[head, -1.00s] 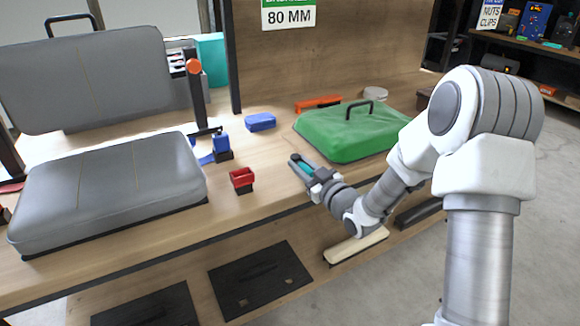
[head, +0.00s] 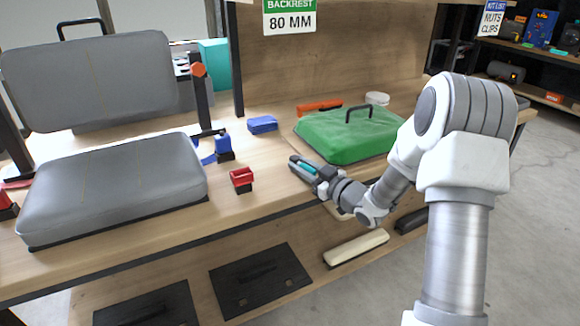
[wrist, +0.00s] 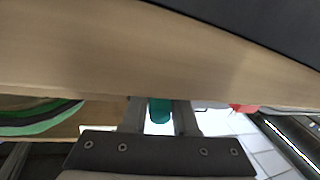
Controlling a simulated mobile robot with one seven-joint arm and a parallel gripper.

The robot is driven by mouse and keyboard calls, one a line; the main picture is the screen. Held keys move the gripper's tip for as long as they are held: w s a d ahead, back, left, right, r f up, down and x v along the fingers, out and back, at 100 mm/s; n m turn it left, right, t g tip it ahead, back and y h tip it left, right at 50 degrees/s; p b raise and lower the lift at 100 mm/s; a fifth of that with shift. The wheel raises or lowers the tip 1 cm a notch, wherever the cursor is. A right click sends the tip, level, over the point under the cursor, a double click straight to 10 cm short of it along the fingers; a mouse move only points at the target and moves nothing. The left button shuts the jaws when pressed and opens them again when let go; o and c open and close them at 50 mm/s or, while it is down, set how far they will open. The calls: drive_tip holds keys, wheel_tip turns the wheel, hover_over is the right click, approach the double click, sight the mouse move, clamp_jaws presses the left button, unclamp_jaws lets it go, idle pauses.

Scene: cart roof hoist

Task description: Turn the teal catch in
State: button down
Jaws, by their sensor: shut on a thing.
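My gripper (head: 298,164) is at the front edge of the wooden bench, in front of the green pad. It is shut on a small teal piece, the teal catch (head: 308,168), which shows between the fingers. In the wrist view the catch is a rounded teal end (wrist: 160,110) between my two finger bars. What the catch is joined to is hidden, and I cannot tell how far it is turned.
The green pad with a black handle (head: 345,138) lies behind my gripper. A red block (head: 241,179) and blue blocks (head: 262,125) stand to the left. A grey seat cushion (head: 115,185) fills the left of the bench (head: 185,228). A cream bar (head: 356,249) lies below.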

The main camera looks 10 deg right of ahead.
drive_tip(key=shift+r, duration=0.15)
drive_tip(key=c, duration=0.7)
unclamp_jaws()
drive_tip(key=shift+d, duration=0.1)
drive_tip(key=p+v, duration=0.3)
drive_tip(key=v, duration=1.4)
drive_tip(key=shift+s+d, duration=0.1)
drive_tip(key=shift+s, duration=0.05)
